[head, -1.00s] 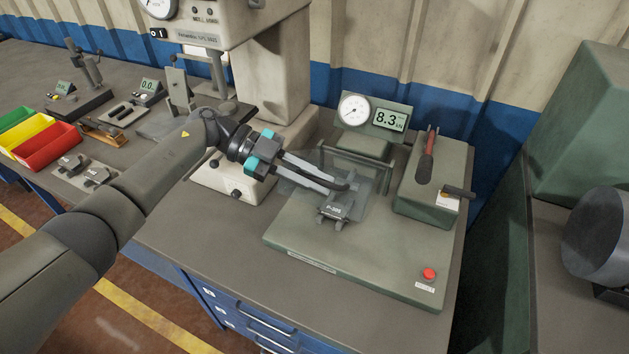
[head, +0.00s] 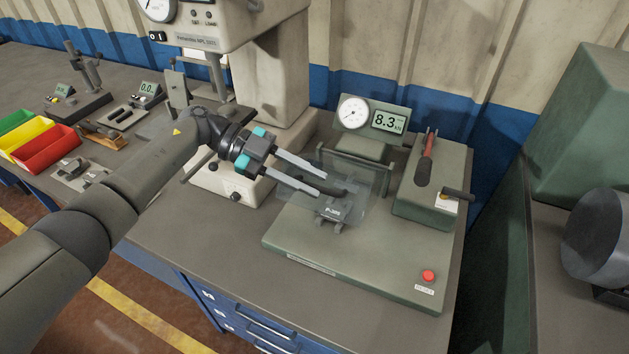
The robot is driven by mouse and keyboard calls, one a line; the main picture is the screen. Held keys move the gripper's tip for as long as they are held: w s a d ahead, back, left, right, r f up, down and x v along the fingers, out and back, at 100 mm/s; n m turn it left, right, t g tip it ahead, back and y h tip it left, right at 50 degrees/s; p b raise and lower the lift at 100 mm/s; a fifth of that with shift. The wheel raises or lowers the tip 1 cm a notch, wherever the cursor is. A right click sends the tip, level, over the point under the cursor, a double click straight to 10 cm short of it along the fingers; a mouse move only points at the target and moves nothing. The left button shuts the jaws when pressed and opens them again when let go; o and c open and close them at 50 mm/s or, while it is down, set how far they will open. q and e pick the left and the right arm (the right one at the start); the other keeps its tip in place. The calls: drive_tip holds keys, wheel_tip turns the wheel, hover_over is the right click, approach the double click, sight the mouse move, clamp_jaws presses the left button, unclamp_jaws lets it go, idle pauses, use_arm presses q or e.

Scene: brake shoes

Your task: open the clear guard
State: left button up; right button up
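The clear guard (head: 368,187) is a see-through panel on the green test fixture (head: 370,262), in front of the gauge. A dark curved bar, which looks like its handle, shows at my fingertips. A grey part marked with a label (head: 333,211) shows through and below the panel. My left gripper (head: 321,184) reaches in from the left with its two fingers apart. Its tips overlap the panel and the handle's left end in the picture; whether they touch is not clear. Nothing shows held between them. My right gripper is out of view.
A dial and an 8.3 readout (head: 389,121) stand behind the guard. A press (head: 270,75) stands behind my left arm. The fixture's front plate is clear.

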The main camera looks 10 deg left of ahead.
use_arm(q)
drive_tip(key=b+v, duration=0.1)
drive_tip(key=v, duration=1.3)
drive_tip(key=shift+b, duration=0.4)
drive_tip(key=shift+f, duration=0.15)
